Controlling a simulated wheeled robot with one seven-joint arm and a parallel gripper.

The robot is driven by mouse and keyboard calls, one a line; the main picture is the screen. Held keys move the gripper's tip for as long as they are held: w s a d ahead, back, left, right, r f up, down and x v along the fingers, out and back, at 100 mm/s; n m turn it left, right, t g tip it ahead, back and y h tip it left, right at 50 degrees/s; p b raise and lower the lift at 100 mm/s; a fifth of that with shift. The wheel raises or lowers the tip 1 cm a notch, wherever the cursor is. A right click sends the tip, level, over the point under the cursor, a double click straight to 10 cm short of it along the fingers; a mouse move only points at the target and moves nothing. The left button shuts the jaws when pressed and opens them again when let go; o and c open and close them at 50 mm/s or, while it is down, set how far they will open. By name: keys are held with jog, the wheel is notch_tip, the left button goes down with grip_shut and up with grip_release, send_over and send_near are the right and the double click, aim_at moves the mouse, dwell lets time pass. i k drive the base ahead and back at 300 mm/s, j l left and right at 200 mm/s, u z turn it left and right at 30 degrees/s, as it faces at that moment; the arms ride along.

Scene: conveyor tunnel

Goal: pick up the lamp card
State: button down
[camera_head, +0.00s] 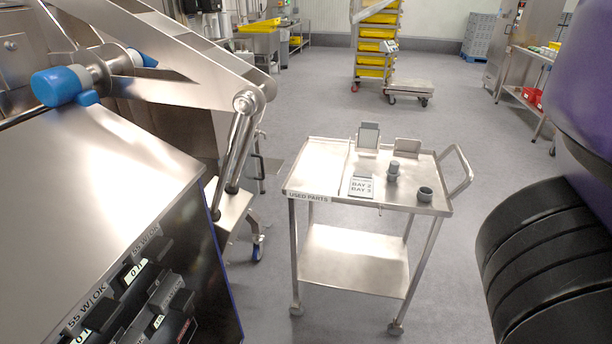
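A steel trolley (320,165) labelled "USED PARTS" stands at centre right, and several small things are on its top. A white printed card (361,187) lies flat there, with "BAY 2" and "BAY 3" readable; its top line is too small to read. Behind it, a grey plate-like piece (369,136) stands in or against a holder. A second grey upright piece (407,147) is to its right. I cannot tell for certain which of these is the lamp card. My gripper is not in view.
A grey knob-like part (393,173) and a dark round cup-like part (425,194) sit right of the card. A large steel machine (110,170) fills the left side. A yellow-tray rack (376,50) stands behind. Grey floor is clear around the trolley's right and back.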

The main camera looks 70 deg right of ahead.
aim_at(361, 185)
jog(key=z, duration=1.85)
